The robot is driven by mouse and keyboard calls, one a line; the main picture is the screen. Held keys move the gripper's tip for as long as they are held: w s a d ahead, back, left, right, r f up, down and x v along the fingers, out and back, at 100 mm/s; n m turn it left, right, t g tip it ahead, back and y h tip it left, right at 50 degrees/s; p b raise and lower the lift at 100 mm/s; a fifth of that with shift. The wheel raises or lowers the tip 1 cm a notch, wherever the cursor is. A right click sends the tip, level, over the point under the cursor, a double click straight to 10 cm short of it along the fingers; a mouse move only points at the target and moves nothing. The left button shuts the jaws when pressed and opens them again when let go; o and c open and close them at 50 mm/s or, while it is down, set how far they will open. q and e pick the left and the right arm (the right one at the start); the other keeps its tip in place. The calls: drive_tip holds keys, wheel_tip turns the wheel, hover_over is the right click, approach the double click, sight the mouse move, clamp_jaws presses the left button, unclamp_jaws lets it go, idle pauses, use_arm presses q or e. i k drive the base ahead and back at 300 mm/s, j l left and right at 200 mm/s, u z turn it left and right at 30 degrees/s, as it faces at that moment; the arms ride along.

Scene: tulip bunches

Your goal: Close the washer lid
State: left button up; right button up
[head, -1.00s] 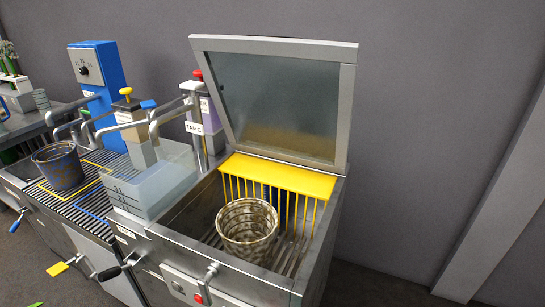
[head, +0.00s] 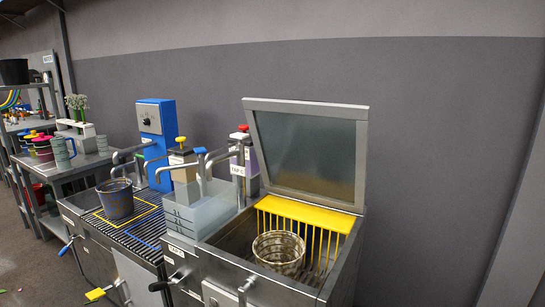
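The washer lid (head: 308,153), a grey-framed panel with a dark glassy face, stands raised and tilted slightly back at the rear of the washer (head: 331,277). The washer is an open metal basin. A yellow rack (head: 305,213) with thin yellow bars hangs inside along its back, below the lid. A mottled beige and brown bucket (head: 278,252) stands in the basin on a slatted floor. Neither of my grippers shows in the head view.
Left of the washer are a translucent tank (head: 196,213), several taps, a blue box with a dial (head: 155,129), and a dark bucket (head: 116,199) on a grated counter. Handles stick out along the front. A shelf table with cups stands farther left. Floor right of the washer looks clear.

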sight(361, 114)
drive_tip(key=l+u, duration=0.1)
drive_tip(key=u, duration=1.6)
drive_tip(key=l+u, duration=0.1)
drive_tip(key=l, duration=0.95)
drive_tip(key=k+l+u, duration=0.15)
drive_tip(key=l, duration=1.55)
drive_tip(key=k+l, duration=0.15)
drive_tip(key=l, duration=1.3)
drive_tip(key=k, duration=0.05)
